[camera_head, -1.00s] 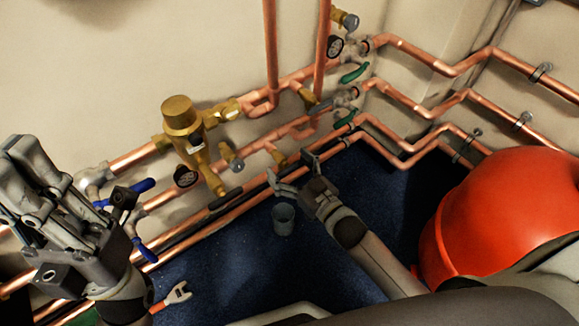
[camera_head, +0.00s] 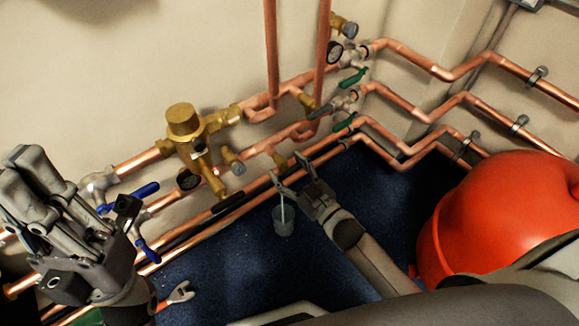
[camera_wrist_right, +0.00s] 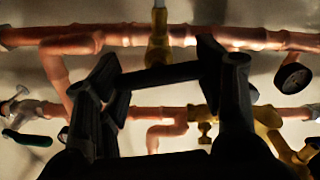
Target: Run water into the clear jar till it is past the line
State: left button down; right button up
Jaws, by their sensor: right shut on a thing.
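The clear jar (camera_head: 284,224) stands upright on the blue floor below the pipes. A thin pale stream of water (camera_head: 283,203) falls into it. The water level and the line are too small to make out. My right gripper (camera_head: 289,174) is just above the jar, at the lower pipes beside a brass fitting (camera_head: 280,160). In the right wrist view its fingers are shut on a dark bar (camera_wrist_right: 160,78), which looks like a tap handle; the fingers partly hide the tap. My left gripper (camera_head: 75,225) is raised at the left, apart from the jar; its finger gap is unclear.
Copper pipes (camera_head: 445,75) run along both walls, with a brass valve (camera_head: 184,122), blue levers (camera_head: 140,190) and green levers (camera_head: 353,78). A wrench (camera_head: 178,294) lies on the floor. A large red rounded object (camera_head: 500,215) is at the right.

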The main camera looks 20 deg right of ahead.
jog(key=o, duration=1)
jog(key=v, duration=1.2)
